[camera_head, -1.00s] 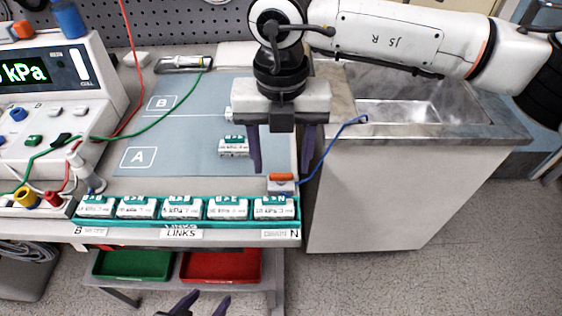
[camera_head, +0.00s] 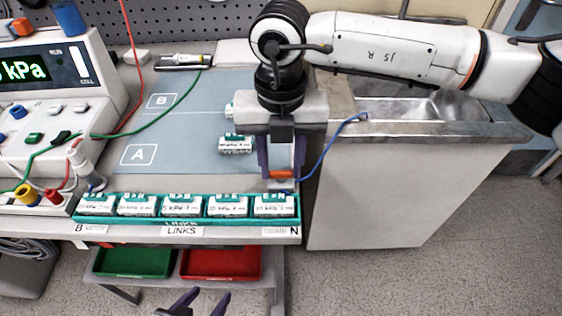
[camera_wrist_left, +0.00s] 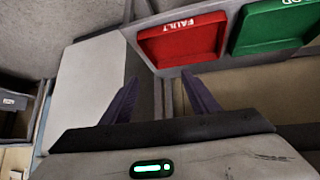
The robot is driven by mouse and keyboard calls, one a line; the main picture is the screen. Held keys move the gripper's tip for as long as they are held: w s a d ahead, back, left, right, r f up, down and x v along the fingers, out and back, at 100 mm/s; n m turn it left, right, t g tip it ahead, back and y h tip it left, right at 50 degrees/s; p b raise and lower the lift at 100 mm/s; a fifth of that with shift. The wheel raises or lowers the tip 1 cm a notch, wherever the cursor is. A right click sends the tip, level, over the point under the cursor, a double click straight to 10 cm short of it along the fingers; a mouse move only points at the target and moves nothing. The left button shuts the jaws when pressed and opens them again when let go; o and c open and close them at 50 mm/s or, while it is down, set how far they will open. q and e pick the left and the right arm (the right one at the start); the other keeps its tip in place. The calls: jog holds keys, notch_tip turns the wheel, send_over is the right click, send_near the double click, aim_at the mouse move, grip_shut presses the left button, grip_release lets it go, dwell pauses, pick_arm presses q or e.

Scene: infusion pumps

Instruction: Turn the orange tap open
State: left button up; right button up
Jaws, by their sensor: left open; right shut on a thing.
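The orange tap (camera_head: 281,174) sits on a small white block at the bench's front right, with a blue tube running from it to the right. My right gripper (camera_head: 282,172) points down over it, fingers on either side, shut on the tap. The fingers partly hide the block. My left gripper (camera_head: 204,298) is open and empty at the bottom of the head view, in front of the lower shelf. Its spread fingers also show in the left wrist view (camera_wrist_left: 160,82).
A teal rack (camera_head: 160,218) of several labelled link blocks lines the bench's front edge. Another block (camera_head: 235,144) lies on the grey mat. Green (camera_head: 133,262) and red (camera_head: 220,264) trays sit below. A steel sink (camera_head: 430,108) is at right. Red and green leads cross at left.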

jog(key=shift+f+n+b, duration=0.15)
jog(key=shift+n+b, duration=0.55)
jog(key=shift+b, duration=0.15)
jog(key=shift+n+b, duration=0.7)
jog(key=n+b, duration=0.2)
jog(key=shift+n, duration=0.3)
jog(key=shift+n+b, duration=0.65)
jog(key=shift+n, duration=0.55)
jog(key=shift+r+n+b, duration=0.2)
jog(key=shift+n+b, duration=0.1)
jog(key=shift+n, duration=0.4)
pick_arm(q)
jog(key=f, duration=0.1)
jog(key=d+f, duration=0.1)
jog(key=f, duration=0.1)
jog(key=w+f, duration=0.1)
jog(key=shift+w+d+f, duration=0.1)
jog(key=shift+d+f, duration=0.15)
jog(key=shift+d, duration=0.1)
jog(key=shift+w+r, duration=0.1)
jog(key=shift+r, duration=0.05)
pick_arm(e)
jog(key=shift+n, duration=0.4)
